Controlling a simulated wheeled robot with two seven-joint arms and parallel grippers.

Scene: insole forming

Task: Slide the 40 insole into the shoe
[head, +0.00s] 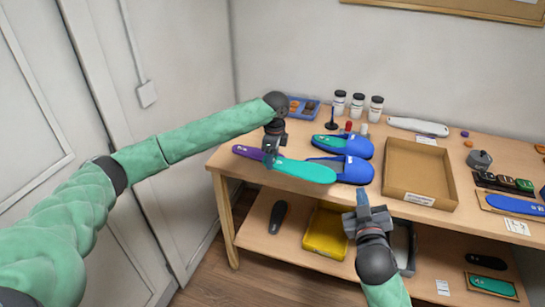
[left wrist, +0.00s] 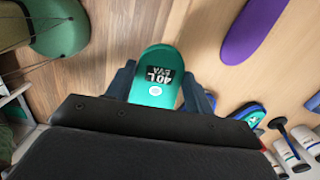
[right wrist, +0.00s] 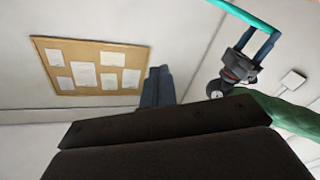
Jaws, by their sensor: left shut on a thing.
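My left gripper (head: 270,152) is shut on the teal 40 insole (head: 308,171). In the left wrist view the insole (left wrist: 155,80) shows the label "40 L EVA" between the fingers. In the head view its free end reaches right, across the front of the nearer blue shoe (head: 353,172), partly covering it; I cannot tell whether they touch. The farther blue shoe (head: 350,147) lies behind, with a teal insole showing in its opening. My right gripper (head: 364,204) is raised in front of the bench, shut and empty; its fingers (right wrist: 157,86) are together in the right wrist view.
A purple insole (head: 245,151) lies at the bench's left end. An open cardboard box (head: 425,190) stands right of the shoes. Several white jars (head: 357,104) and a blue tray (head: 312,110) are behind. A yellow bin (head: 326,235) is on the lower shelf.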

